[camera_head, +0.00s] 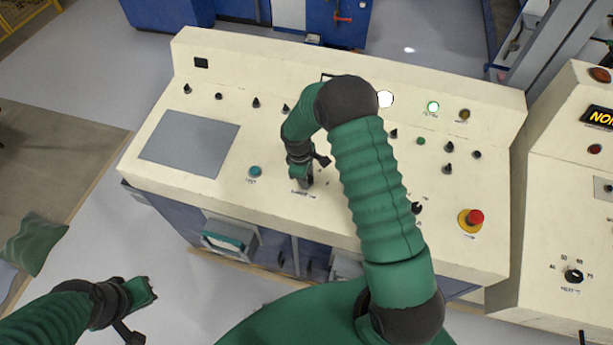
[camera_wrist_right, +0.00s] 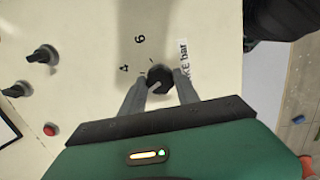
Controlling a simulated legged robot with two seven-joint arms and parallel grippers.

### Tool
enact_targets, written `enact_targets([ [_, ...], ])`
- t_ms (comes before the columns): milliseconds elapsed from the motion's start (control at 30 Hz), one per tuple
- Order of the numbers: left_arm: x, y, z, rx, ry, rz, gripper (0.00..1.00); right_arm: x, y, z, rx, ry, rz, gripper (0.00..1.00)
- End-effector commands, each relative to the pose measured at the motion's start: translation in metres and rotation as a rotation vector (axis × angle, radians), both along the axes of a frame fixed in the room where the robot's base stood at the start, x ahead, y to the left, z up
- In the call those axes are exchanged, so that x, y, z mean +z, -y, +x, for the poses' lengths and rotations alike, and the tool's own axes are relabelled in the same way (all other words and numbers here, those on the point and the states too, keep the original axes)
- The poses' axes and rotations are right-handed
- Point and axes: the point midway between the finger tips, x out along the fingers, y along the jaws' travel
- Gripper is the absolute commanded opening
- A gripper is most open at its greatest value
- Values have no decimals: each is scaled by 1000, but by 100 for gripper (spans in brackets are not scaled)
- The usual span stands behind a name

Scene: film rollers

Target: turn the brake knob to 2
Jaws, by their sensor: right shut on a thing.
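The brake knob (camera_wrist_right: 160,78) is a black round knob on the cream panel, in the right wrist view. The numbers 4 and 6 and a partly covered label ending in "KE bar" are printed around it. My right gripper (camera_wrist_right: 162,88) has one finger on each side of the knob and is shut on it. In the head view my right gripper (camera_head: 303,182) points down at the panel's front middle and hides the knob. Where the knob's pointer stands is too small to tell. My left gripper (camera_head: 146,290) hangs off the console at lower left, away from the panel; its jaws are unclear.
The cream console (camera_head: 150,125) carries several other black knobs, a grey screen (camera_head: 190,143), a teal button (camera_head: 255,172) and a red emergency button (camera_head: 474,217) at the right. Another console (camera_head: 560,190) stands at the right.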

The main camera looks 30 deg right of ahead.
Motion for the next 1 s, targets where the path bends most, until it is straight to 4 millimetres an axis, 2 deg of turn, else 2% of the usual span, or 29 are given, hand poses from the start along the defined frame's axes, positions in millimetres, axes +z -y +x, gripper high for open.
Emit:
enact_targets([
  [33,1,0,0,0,0,0,0,5,2,6,0,17,-3,0],
  [67,1,0,0,0,0,0,0,5,2,6,0,16,-4,41],
  [200,1,0,0,0,0,0,0,3,2,5,0,12,-3,59],
  [500,0,0,0,0,0,0,0,2,0,2,-1,5,-1,59],
  [633,-3,0,0,0,0,0,0,15,-1,3,-2,8,-1,59],
  [767,-10,0,0,0,0,0,0,46,-5,4,-1,12,-2,59],
  [1000,-20,0,0,0,0,0,0,116,-15,5,-2,11,-2,59],
])
